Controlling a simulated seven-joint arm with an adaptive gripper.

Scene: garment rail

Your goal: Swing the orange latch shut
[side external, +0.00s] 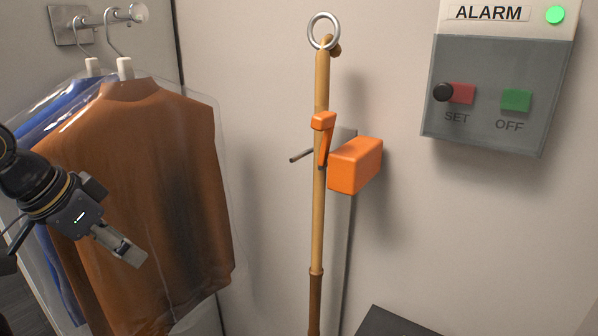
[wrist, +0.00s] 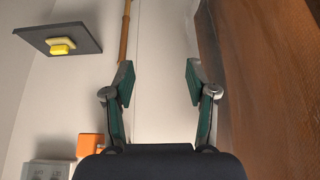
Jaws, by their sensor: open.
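The orange latch (side external: 324,136) is a small tapered arm with a thicker upper end. In the side view it overlaps the upper part of a wooden pole (side external: 322,85) beside an orange block (side external: 356,165) on the wall. Whether it touches the pole is unclear. A thin grey pin (side external: 301,156) sticks out left of the pole. My gripper (side external: 135,257) is at the left, in front of the garments and well apart from the latch. In the wrist view my gripper (wrist: 159,80) is open and empty, with the orange block (wrist: 90,145) at lower left; I cannot make out the latch there.
A brown garment (side external: 140,170) and a blue one (side external: 60,105) hang in clear covers from a wall rail (side external: 105,17). An alarm box (side external: 490,105) is at upper right. A dark shelf (wrist: 55,38) holds a yellow object (wrist: 62,47). Bare wall lies between garments and pole.

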